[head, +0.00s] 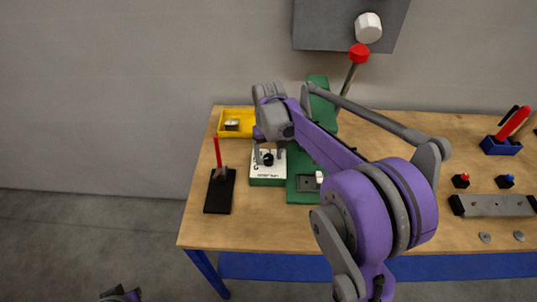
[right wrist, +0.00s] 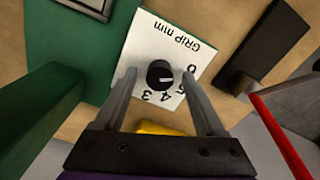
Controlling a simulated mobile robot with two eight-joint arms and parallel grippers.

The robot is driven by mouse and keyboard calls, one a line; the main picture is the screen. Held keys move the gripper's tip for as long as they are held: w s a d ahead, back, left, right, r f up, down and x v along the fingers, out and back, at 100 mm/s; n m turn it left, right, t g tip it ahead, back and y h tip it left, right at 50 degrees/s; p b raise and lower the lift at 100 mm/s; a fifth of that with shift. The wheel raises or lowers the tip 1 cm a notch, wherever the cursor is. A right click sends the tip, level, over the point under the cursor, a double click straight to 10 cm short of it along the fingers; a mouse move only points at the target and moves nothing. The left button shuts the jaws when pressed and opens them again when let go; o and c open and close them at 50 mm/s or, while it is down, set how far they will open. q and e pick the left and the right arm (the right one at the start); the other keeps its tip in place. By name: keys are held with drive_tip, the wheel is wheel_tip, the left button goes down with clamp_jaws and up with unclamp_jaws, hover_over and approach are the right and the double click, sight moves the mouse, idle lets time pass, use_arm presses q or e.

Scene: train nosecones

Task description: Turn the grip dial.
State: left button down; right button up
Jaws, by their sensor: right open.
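The grip dial (right wrist: 160,73) is a round black knob with a pale mark on a white plate (right wrist: 152,38) printed "GRIP mm" and several numbers. In the head view the dial (head: 268,159) sits on the white-topped green box near the table's left side, partly behind my right gripper (head: 267,150). In the right wrist view my open right gripper (right wrist: 160,78) has one finger on each side of the dial, with a visible gap on both sides. A small purple and dark part of mine, perhaps the left gripper (head: 121,295), shows at the bottom edge; its jaws cannot be made out.
A black base (head: 219,192) with a red upright rod stands left of the dial box. A yellow bin (head: 222,124) is behind it. A green fixture (head: 302,160) is close on the right. A red-topped lever (head: 359,54) rises behind my arm. Bare wood (head: 240,232) lies in front.

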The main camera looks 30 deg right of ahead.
clamp_jaws()
idle(0.3)
drive_tip(key=shift+m, duration=0.3)
drive_tip(key=m, duration=0.2)
drive_tip(key=shift+m+b, duration=0.3)
drive_tip(key=shift+b, duration=0.05)
drive_tip(key=m, duration=0.4)
drive_tip(key=shift+m+b, duration=0.3)
drive_tip(key=m, duration=0.4)
drive_tip(key=shift+m+b, duration=0.4)
drive_tip(key=shift+m, duration=1.7)
